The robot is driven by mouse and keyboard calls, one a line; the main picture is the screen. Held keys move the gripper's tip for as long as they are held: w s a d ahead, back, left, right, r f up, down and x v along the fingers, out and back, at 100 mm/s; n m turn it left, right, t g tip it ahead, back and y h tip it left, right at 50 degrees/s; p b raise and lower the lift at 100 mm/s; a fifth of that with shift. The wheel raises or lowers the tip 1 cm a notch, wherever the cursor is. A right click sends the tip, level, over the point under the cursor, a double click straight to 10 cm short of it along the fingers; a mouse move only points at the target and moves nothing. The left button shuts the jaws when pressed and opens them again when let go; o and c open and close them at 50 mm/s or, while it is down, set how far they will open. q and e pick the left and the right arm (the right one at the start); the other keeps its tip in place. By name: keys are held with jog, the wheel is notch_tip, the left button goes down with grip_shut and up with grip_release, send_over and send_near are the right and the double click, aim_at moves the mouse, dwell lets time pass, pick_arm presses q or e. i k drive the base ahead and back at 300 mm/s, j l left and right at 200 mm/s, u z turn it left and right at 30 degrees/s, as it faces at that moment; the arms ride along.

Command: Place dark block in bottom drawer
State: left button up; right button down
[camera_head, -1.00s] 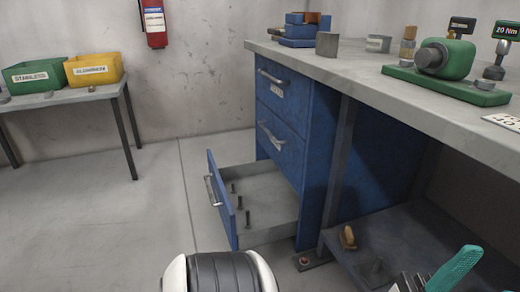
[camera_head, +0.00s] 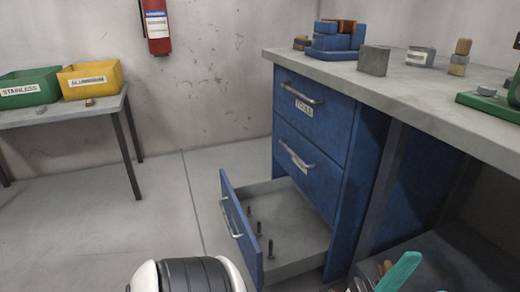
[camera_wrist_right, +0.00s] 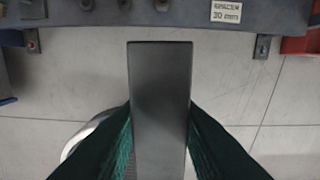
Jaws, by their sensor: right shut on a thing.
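The bottom drawer (camera_head: 295,262) of the blue cabinet is pulled open in the head view. Several small dark upright pegs (camera_head: 270,249) stand inside it, with bare floor around them. The dark block (camera_wrist_right: 160,70) is a long, smooth, dark grey bar in the right wrist view. My right gripper (camera_wrist_right: 160,118) is shut on it, with a green finger on each side. In the head view a teal finger of my right gripper (camera_head: 399,272) shows at the bottom edge, right of the drawer. The block is not clearly visible there. My left gripper is not in view.
Two shut drawers (camera_head: 310,105) sit above the open one, under the grey bench top (camera_head: 430,85). A dark ledge (camera_wrist_right: 150,14) with a "30 mm" label crosses the top of the wrist view. A side table (camera_head: 60,118) holds green and yellow bins. The floor left of the drawer is clear.

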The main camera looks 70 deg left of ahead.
aim_at(281, 239)
jog(key=j+u, duration=0.15)
jog(key=j, duration=0.5)
jog(key=j+u, duration=0.1)
jog(key=j, duration=0.5)
jog(key=j+u, duration=0.15)
jog(key=j, duration=0.5)
jog(key=j+u, duration=0.15)
jog(key=j, duration=0.45)
jog(key=i+j+u, duration=0.1)
jog(key=j, duration=0.55)
jog(key=i+j+u, duration=0.15)
jog(key=j, duration=0.45)
jog(key=i+j, duration=0.2)
jog(key=i, duration=0.1)
